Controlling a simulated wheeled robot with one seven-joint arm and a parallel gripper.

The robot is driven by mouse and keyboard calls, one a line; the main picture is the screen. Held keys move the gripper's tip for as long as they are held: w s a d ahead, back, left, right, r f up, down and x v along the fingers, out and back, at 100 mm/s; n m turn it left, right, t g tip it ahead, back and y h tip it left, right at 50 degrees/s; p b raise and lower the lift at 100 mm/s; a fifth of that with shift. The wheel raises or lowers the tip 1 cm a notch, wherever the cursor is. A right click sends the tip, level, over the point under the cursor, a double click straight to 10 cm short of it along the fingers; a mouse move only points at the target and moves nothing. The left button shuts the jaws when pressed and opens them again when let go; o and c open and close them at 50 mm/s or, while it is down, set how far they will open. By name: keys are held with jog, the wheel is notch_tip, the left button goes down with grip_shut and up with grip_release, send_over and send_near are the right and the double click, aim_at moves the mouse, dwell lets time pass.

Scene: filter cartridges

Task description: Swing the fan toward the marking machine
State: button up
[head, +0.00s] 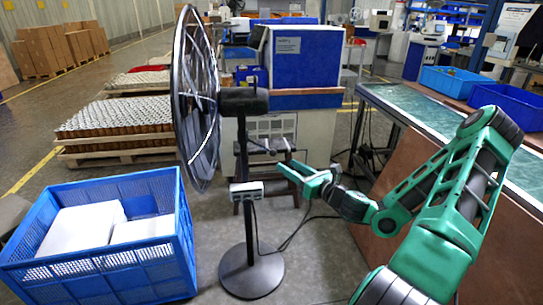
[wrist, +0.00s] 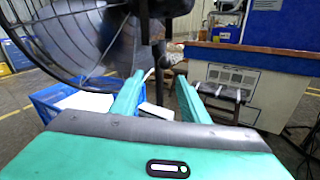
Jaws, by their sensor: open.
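The black pedestal fan (head: 197,100) stands left of centre in the head view. Its round guard is seen nearly edge-on, facing left, with the motor housing (head: 245,101) on its right side. Its pole rises from a round base (head: 252,274). The blue and white cabinet behind it (head: 306,58) appears to be the marking machine. My gripper (head: 284,170) is open, right of the fan's pole and below the motor. In the wrist view, the guard (wrist: 65,35) and motor (wrist: 160,6) are ahead and above my open gripper (wrist: 160,84). Nothing is seen held.
A blue crate (head: 105,268) with white boxes stands left of the fan base. A dark stool-like stand (head: 270,150) is behind the pole. A green-topped bench (head: 425,115) with blue bins is at right. A cable crosses the floor near the base.

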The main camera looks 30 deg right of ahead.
aim_at(273, 154)
jog(key=shift+m, duration=0.3)
jog(key=x, duration=0.7)
jog(key=d+x, duration=0.1)
jog(key=x, duration=0.2)
jog(key=shift+w+a+r, duration=0.1)
jog(key=shift+w+r, duration=0.1)
jog(key=shift+w, duration=0.3)
jog(key=shift+c, duration=0.2)
grip_shut()
